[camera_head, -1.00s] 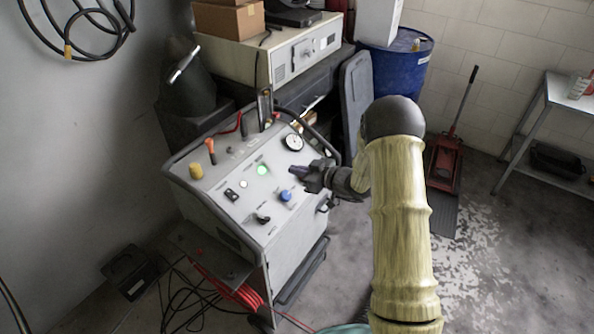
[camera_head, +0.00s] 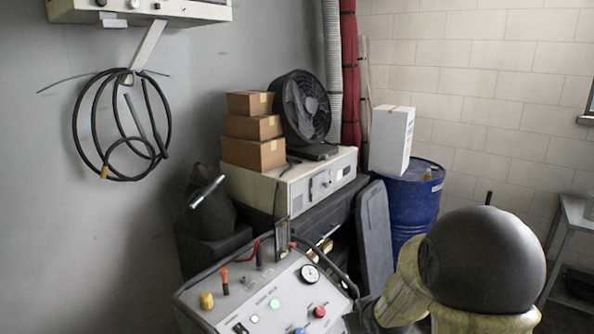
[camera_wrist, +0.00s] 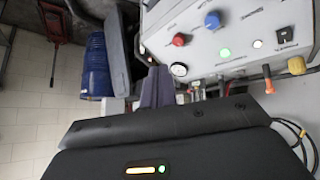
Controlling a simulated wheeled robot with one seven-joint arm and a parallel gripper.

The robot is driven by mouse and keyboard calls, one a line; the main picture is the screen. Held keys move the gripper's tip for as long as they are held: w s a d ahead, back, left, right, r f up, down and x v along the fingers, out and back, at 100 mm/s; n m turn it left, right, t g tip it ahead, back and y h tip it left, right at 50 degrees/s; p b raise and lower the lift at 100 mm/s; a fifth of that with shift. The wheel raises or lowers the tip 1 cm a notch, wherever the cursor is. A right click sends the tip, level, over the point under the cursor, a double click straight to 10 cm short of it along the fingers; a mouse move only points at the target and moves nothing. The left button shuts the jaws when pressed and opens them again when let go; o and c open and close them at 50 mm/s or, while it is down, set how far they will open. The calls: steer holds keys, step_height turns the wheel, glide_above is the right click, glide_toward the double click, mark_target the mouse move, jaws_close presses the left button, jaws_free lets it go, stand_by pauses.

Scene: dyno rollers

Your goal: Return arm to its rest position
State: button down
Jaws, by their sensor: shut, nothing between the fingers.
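My gripper (camera_wrist: 158,88) is shut and empty in the wrist view, its two dark fingers together, in front of the grey control panel (camera_wrist: 200,60). In the head view my bent arm fills the lower right, and the dark wrist end shows at the bottom edge, just right of the panel (camera_head: 250,310). The fingertips are not clear there. The panel carries a red knob (camera_head: 319,312), a lit green button (camera_head: 274,304) and a round gauge (camera_head: 310,274). A blue knob (camera_wrist: 212,19) shows in the wrist view.
A blue drum (camera_head: 412,200) with a white box (camera_head: 391,140) on it stands behind my arm. A cabinet (camera_head: 290,190) bears stacked cartons (camera_head: 254,153) and a fan (camera_head: 302,105). A grey metal table (camera_head: 575,220) stands at the right.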

steer(key=s+r+m+g, duration=0.1)
steer(key=s+m+g, duration=0.2)
steer(key=s, duration=1.6)
steer(key=shift+g+h, duration=0.4)
steer(key=shift+g, duration=0.8)
steer(key=shift+s+r, duration=0.15)
steer(key=shift+s, duration=0.15)
steer(key=shift+w, duration=0.2)
